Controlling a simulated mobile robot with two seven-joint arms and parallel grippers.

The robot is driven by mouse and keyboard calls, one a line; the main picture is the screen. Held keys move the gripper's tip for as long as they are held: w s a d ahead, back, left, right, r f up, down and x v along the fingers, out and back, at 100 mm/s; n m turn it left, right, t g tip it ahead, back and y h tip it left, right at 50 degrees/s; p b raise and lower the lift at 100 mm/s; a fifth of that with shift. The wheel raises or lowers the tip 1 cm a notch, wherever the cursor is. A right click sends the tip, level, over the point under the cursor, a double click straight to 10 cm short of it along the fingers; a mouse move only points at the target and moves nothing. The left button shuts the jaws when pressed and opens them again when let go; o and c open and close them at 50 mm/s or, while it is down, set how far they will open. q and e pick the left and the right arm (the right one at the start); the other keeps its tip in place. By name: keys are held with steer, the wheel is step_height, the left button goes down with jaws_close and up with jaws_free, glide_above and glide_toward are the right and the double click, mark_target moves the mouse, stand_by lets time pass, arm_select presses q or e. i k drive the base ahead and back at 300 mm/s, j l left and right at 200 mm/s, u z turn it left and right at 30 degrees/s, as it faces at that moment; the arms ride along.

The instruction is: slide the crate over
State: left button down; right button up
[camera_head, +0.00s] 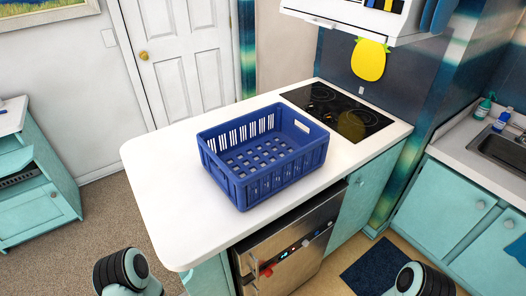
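A blue plastic crate (221,178) with slotted sides and a grid floor stands upright on the white countertop (170,190). It looks empty. A handle opening shows in its far right wall. It sits around the middle of the counter, close to the front edge and near the cooktop. Parts of my two arms show at the bottom left and bottom right, below the counter and apart from the crate. Neither gripper is in view.
A black cooktop (337,111) lies right of the crate. Bare counter extends to the left. A teal cabinet (40,210) stands at the left, with carpet between.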

mark_target(312, 147)
steer(key=i+l, duration=0.2)
steer(key=l, duration=0.2)
steer(key=i+l+u, duration=0.1)
steer(key=i+l, duration=0.35)
steer(key=l, duration=0.3)
steer(key=i+l, duration=0.2)
steer(key=l, duration=0.2)
steer(key=u, duration=0.05)
